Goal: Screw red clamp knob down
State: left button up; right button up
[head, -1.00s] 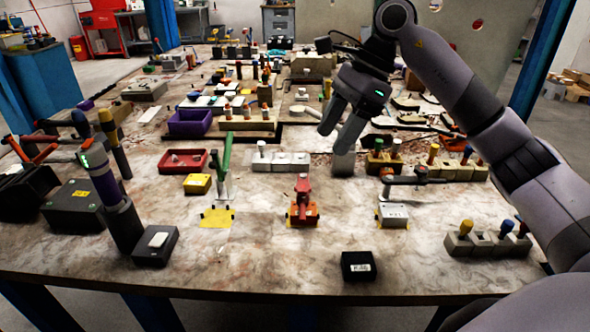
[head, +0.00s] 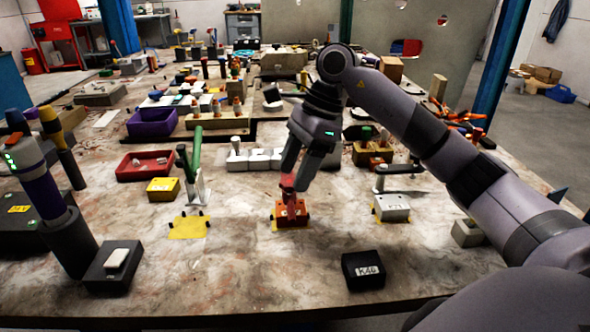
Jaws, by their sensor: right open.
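The red clamp (head: 291,213) sits on a yellow patch near the front middle of the table, with an orange-red base and an upright red part. My right gripper (head: 293,186) points down just over the clamp, with its fingertips at the upright part's top. The fingers are open. The red knob is mostly hidden by the fingers, and I cannot tell whether they touch it. My left gripper is not in view.
A black labelled box (head: 362,270) lies in front at right. Bare table surrounds the red clamp's front.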

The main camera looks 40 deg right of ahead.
jog(key=shift+a+f, duration=0.15)
jog(key=shift+f, duration=0.1)
jog(key=c, duration=0.9)
jog(key=shift+s+m+t+h, duration=0.15)
jog(key=shift+m+t, duration=0.25)
jog(key=shift+m, duration=0.7)
jog(key=shift+m+t+h, duration=0.15)
jog(key=shift+m+t, duration=0.25)
jog(key=shift+m, duration=0.7)
jog(key=o, duration=0.9)
jog(key=v, duration=0.7)
